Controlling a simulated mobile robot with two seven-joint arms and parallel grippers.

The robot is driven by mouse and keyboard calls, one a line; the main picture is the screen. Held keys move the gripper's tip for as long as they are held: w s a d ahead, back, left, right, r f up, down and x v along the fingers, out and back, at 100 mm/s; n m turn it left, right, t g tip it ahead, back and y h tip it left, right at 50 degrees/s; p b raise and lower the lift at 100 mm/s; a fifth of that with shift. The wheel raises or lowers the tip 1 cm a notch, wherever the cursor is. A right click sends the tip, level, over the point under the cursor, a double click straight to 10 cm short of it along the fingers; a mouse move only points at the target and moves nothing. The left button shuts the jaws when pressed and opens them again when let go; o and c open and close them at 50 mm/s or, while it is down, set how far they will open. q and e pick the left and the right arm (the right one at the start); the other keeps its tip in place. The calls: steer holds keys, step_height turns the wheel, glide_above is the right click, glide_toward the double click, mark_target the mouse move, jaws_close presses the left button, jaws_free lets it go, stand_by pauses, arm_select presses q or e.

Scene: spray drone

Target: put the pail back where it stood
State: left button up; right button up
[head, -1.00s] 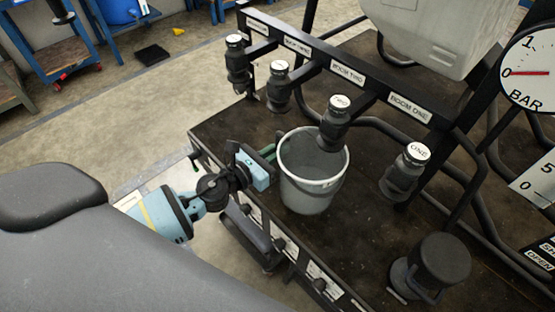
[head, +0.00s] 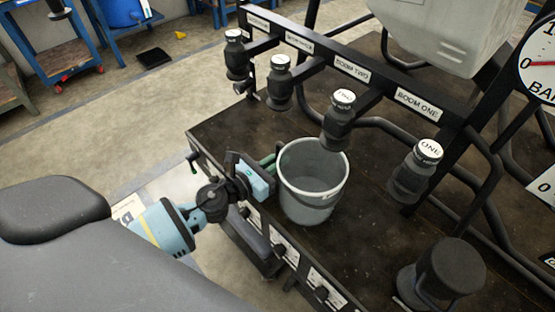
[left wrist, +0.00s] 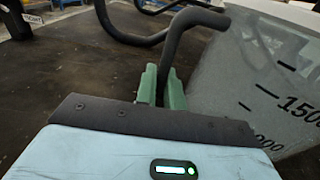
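The pale grey pail (head: 312,203) is upright over the dark bench top (head: 400,240), near its front edge. I cannot tell whether its base touches the bench. My left gripper (head: 270,163) is at the pail's left side, its green fingers close together at the wall. In the left wrist view the fingers (left wrist: 162,86) have a dark bar between them, which looks like the pail's handle, and the marked pail wall (left wrist: 255,80) stands just to the right. The grip itself is partly hidden. My right gripper is not in view.
Several capped nozzles hang from a black rail (head: 350,68) behind the pail; the nozzle marked TWO (head: 338,122) overlaps its rim in the picture. Nozzle ONE (head: 412,175) is to the right. A dark round fitting (head: 450,268) stands at the bench front. Bare bench lies left.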

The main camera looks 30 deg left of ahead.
arm_select(q)
steer(key=o, duration=0.5)
steer(key=shift+c, duration=0.2)
steer(key=shift+r, duration=0.1)
steer(key=shift+s+r, duration=0.1)
steer(key=shift+s, duration=0.05)
steer(key=b+v, duration=0.2)
steer(key=v, duration=0.9)
steer(key=shift+s+a, duration=0.2)
steer(key=shift+s, duration=0.15)
